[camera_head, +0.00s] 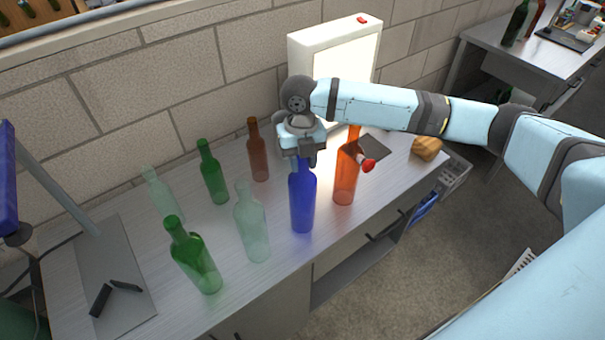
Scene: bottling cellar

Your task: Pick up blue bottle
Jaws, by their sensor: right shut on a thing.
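The blue bottle (302,202) stands upright on the metal-topped workbench, right of the middle of the bottle group. My right gripper (303,160) is above it, pointing down, and is shut on the bottle's neck. The gripper hides the top of the neck. I cannot tell whether the bottle's base touches the bench or is slightly above it. My left gripper is not in view.
An orange bottle (345,180) stands close on the right, near a red-tipped item (368,165). Clear bottles (251,225), green bottles (195,258) and a brown bottle (257,152) stand left. A lit white panel (345,55) is behind. The workbench (270,295) ends in front.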

